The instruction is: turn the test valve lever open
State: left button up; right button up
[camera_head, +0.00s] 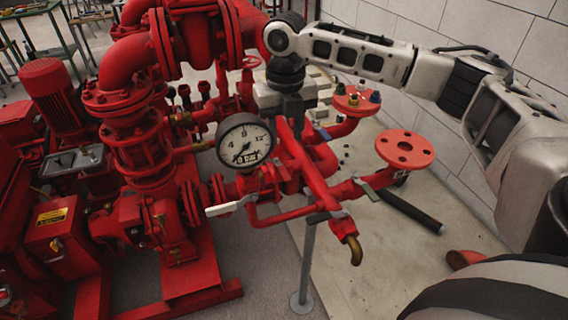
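Several valve levers show on the red pipework. A dark lever (325,216) lies on the pipe just before the brass-tipped outlet (354,250). A light grey lever (231,206) points left below the pressure gauge (244,141). A green-grey lever (367,188) sits on the branch to the right. I cannot tell which one is the test valve's. My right gripper (292,108) reaches down from above, behind and above the sloping red pipes, apart from the dark and light grey levers. Its fingertips are partly hidden, and nothing is clearly held. My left gripper is out of view.
Large red pump pipes (135,150) and a red motor (55,95) fill the left. A round red flange (405,149) stands to the right of the levers. A grey support post (306,260) rises from the floor.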

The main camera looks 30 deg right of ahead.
aim_at(284, 173)
notch_tip(284, 173, down, 10)
jog(key=shift+r, duration=0.1)
jog(key=shift+c, duration=0.3)
grip_shut()
jog(key=shift+w, duration=0.1)
